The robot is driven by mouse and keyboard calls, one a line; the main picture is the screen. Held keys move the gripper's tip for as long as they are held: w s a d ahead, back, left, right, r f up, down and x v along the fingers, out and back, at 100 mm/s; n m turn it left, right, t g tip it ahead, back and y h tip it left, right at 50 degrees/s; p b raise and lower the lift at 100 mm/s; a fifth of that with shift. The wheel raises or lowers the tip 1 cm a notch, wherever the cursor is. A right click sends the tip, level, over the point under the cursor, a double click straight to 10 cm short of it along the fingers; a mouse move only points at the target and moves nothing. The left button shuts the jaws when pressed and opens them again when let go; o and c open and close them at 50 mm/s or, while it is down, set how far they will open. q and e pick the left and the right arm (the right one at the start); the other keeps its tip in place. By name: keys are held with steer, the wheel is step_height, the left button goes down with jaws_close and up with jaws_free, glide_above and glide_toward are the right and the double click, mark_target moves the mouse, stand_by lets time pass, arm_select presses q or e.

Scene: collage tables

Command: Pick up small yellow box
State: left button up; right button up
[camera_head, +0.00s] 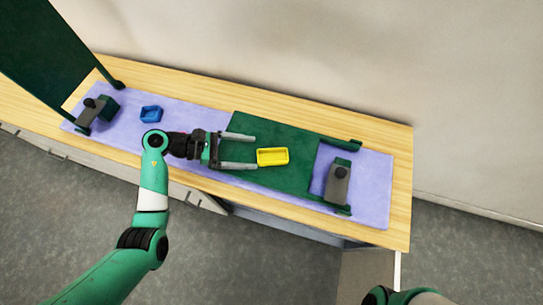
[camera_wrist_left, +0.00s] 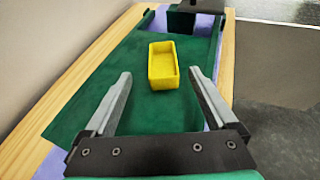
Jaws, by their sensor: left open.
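The small yellow box (camera_head: 272,157) is an open-topped rectangular tray lying on a dark green panel (camera_head: 290,178). In the left wrist view the yellow box (camera_wrist_left: 163,66) sits upright just beyond my fingertips, roughly midway between them. My left gripper (camera_head: 257,152) is open and empty, its two grey fingers spread wide and pointing at the box from the left in the head view. In the left wrist view my left gripper (camera_wrist_left: 161,80) shows both fingertips apart, with nothing between them. My right gripper is not in view.
A blue box (camera_head: 151,114) lies on the lilac mat (camera_head: 373,190) at the left. Grey and green clamp-like fixtures stand at the right (camera_head: 338,182) and left (camera_head: 97,113). A large dark green panel (camera_head: 40,50) rises at the far left. The wall runs behind the wooden table (camera_head: 401,165).

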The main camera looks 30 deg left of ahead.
mark_target(286, 157)
arm_select(q)
steer(key=shift+x, duration=1)
steer(key=shift+d, duration=0.2)
steer(key=shift+w+d+f+b, duration=0.1)
steer(key=shift+w+f+b, duration=0.1)
steer(key=shift+b, duration=0.15)
steer(key=b+x, duration=0.1)
steer(key=x, duration=0.1)
steer(key=b+x, duration=0.1)
steer(key=x, duration=0.1)
steer(key=shift+s+d, duration=0.2)
steer(key=shift+d, duration=0.05)
steer(key=shift+w+d, duration=0.2)
steer(key=shift+d, duration=0.05)
steer(key=shift+a, duration=0.1)
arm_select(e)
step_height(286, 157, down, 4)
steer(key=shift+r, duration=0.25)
arm_select(q)
steer(key=c, duration=1.4)
